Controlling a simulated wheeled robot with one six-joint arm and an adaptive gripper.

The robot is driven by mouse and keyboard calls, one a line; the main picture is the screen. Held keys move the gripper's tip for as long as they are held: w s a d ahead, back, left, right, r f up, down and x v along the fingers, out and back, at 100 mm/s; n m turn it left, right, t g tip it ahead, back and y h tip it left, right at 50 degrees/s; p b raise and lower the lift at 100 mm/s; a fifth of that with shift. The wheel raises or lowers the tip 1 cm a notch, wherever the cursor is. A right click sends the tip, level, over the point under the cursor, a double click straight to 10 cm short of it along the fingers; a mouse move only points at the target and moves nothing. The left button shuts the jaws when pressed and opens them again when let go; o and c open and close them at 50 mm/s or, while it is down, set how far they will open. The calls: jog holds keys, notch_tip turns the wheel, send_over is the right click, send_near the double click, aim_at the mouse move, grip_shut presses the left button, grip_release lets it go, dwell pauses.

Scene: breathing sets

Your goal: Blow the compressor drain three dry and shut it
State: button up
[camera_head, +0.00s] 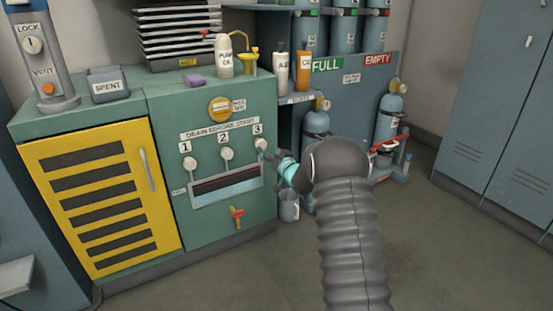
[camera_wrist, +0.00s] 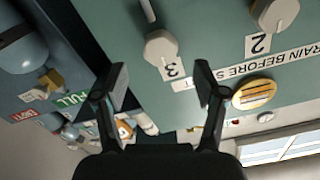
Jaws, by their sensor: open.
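The green compressor cabinet (camera_head: 255,220) carries three pale drain knobs under a "DRAIN BEFORE START" label. Drain knob three (camera_head: 260,144) is the rightmost in the head view. In the wrist view, which is turned over, drain knob three (camera_wrist: 160,48) stands just beyond my fingertips, beside its "3" label. My gripper (camera_wrist: 161,78) is open, with its fingers apart and nothing between them. In the head view my gripper (camera_head: 270,156) is at the right of knob three, partly hidden by my arm. I cannot tell whether it touches the knob or whether the drain is open.
Knob two (camera_head: 227,153) and knob one (camera_head: 190,163) sit to the left. Below them are a sight window (camera_head: 227,188) and a red-handled cock (camera_head: 237,213). A cylinder rack (camera_head: 350,75) stands right; open floor lies in front.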

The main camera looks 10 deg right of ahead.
jog(key=shift+v, duration=2.8)
jog(key=shift+f, duration=0.1)
jog(key=s+d+f+g+h, duration=0.3)
jog(key=d+f+g+h, duration=0.1)
jog(key=f, duration=0.7)
jog(key=s+d+g+h, duration=0.3)
jog(key=s+g, duration=0.2)
jog(key=s, duration=0.5)
jog(key=s+a+r+g, duration=0.1)
jog(key=s+a+r, duration=0.2)
jog(key=s+r, duration=0.5)
jog(key=s+a+r+y+p, duration=0.1)
jog(key=s+a+r, duration=0.3)
jog(key=s, duration=1.5)
jog(key=s+a+r+g+p, duration=0.1)
jog(key=s+a+r, duration=0.2)
jog(key=s+r, duration=0.9)
jog(key=shift+s+a+g, duration=0.3)
jog(key=shift+s+a, duration=0.1)
jog(key=shift+s, duration=0.65)
